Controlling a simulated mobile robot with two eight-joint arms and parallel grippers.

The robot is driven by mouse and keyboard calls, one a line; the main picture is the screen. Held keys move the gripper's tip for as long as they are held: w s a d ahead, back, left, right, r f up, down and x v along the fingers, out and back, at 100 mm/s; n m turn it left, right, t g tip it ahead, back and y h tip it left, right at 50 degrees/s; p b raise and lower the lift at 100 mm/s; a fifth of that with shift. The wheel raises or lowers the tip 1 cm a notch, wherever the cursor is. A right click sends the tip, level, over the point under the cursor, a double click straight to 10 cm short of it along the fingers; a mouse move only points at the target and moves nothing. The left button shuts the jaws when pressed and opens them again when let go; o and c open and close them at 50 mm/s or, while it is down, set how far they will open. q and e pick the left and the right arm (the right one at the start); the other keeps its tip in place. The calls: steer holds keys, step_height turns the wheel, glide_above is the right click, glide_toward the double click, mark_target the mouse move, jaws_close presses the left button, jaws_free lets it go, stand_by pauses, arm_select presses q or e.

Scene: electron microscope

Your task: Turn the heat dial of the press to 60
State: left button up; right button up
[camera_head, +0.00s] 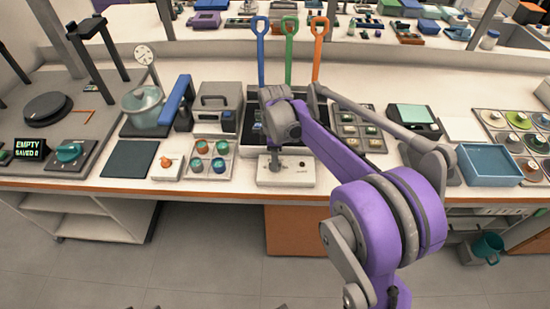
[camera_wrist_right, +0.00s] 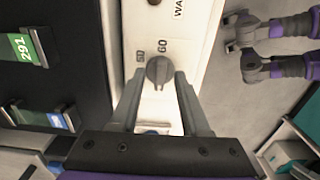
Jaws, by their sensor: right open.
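The dark round heat dial (camera_wrist_right: 159,70) sits on a white control panel (camera_wrist_right: 185,30), with the printed marks 60 and what looks like 50 beside it. In the head view the white panel (camera_head: 300,175) is at the table's front edge, and my gripper hides the dial. My right gripper (camera_wrist_right: 161,78) is open, with one finger on each side of the dial. I cannot tell whether the fingers touch it. The dial's exact pointer setting is hard to read. My left gripper does not show clearly in either view.
A black tray with small labelled pieces (camera_wrist_right: 35,45) lies beside the panel. Dial-like pots in a tray (camera_head: 208,160) stand to the left, and a blue tray (camera_head: 490,165) to the right. Three coloured scoops (camera_head: 290,50) stand behind. Floor is open in front.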

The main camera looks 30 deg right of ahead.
jaws_close()
